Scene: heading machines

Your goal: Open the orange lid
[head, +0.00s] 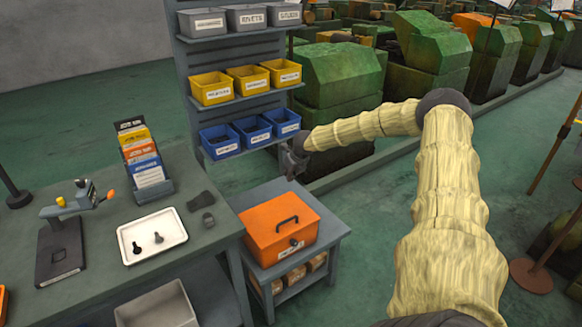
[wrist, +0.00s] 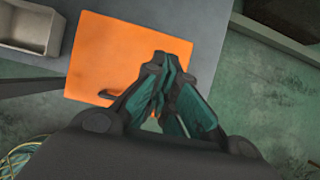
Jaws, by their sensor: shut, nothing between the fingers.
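The orange lid (head: 272,218) tops an orange box (head: 280,252) on a small grey stand right of the workbench. The lid lies closed, with a dark handle (head: 287,225) on its top and a dark round knob or latch on the box front. In the wrist view the orange lid (wrist: 118,60) lies below my gripper (wrist: 157,62), and part of its dark handle shows beside the fingers. My gripper (head: 291,163) is shut and empty, above and behind the box in the head view, apart from it. The fingers hide part of the lid in the wrist view.
A rack with blue bins (head: 252,130) and yellow bins (head: 249,78) stands close to my gripper. The workbench (head: 100,225) at left holds a white tray (head: 170,240), a card holder and a gauge. Green machines (head: 342,85) stand behind. Floor right of the stand is clear.

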